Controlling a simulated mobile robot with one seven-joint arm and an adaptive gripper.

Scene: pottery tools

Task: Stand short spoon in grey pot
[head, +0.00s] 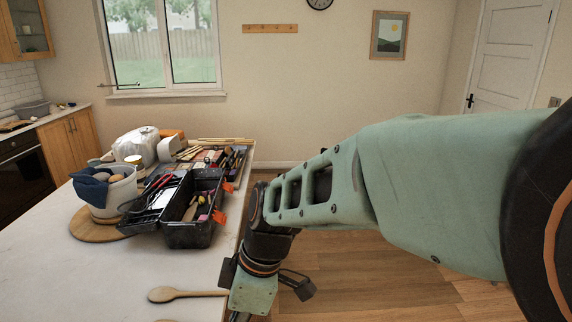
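A wooden spoon (184,294) lies flat near the table's front right, its bowl to the left and its handle pointing right toward my gripper (258,293). The tip of another wooden piece (166,320) shows at the bottom edge, mostly cut off. I cannot tell which is the short spoon. A pale grey-white pot (119,193) stands on a round wooden board at the left, with a blue cloth and rounded things in its top. My gripper is low by the table's right edge, right of the spoon.
A black open toolbox (196,232) with orange latches stands right of the pot, holding tools. The table's front left is bare. The round board (88,232) lies under the pot.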

